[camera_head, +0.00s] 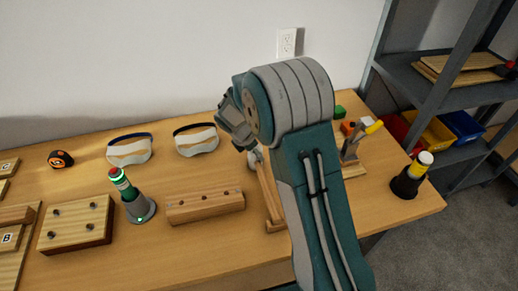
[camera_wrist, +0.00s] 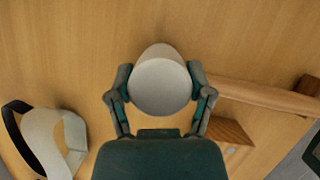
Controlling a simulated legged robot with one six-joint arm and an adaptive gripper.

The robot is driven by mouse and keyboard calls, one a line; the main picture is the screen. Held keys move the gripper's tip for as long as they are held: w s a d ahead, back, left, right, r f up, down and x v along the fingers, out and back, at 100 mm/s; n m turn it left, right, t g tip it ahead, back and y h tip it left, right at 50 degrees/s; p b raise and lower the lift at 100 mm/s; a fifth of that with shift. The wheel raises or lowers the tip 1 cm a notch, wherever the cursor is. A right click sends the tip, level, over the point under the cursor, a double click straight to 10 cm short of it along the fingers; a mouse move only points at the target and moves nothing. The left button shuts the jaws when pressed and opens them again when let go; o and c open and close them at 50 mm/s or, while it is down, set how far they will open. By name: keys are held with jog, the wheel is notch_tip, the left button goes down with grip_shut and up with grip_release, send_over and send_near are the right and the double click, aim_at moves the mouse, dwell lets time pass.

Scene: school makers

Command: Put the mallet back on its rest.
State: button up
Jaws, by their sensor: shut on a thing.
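My gripper (camera_wrist: 160,88) is shut on the pale grey head of the mallet (camera_wrist: 160,85), with a finger on each side. In the head view my arm hides most of the gripper, and only a little of the grey mallet head (camera_head: 253,158) shows. A wooden bar, which looks like the mallet's handle, runs to the right in the wrist view. Wooden pieces that look like the rest (camera_wrist: 228,134) lie beside and beyond the bar; one also shows low in the head view (camera_head: 275,226). I cannot tell whether the handle touches them.
A wooden block (camera_head: 205,206), a green-lit bottle in a grey holder (camera_head: 138,208) and two pairs of goggles (camera_head: 128,150) stand to the left. A tool stand (camera_head: 352,168) and a yellow bottle in a black holder (camera_head: 408,182) stand right. A shelf rises beyond the table's right edge.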

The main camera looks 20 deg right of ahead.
jog(key=shift+a, duration=0.35)
jog(key=shift+d+f, duration=0.15)
jog(key=shift+d, duration=0.8)
jog(key=shift+a+f, duration=0.2)
jog(key=shift+a, duration=0.45)
jog(key=o, duration=1.2)
jog(key=shift+c, duration=0.2)
jog(key=shift+o, duration=0.8)
jog(key=shift+d, duration=0.4)
jog(key=v, duration=1.2)
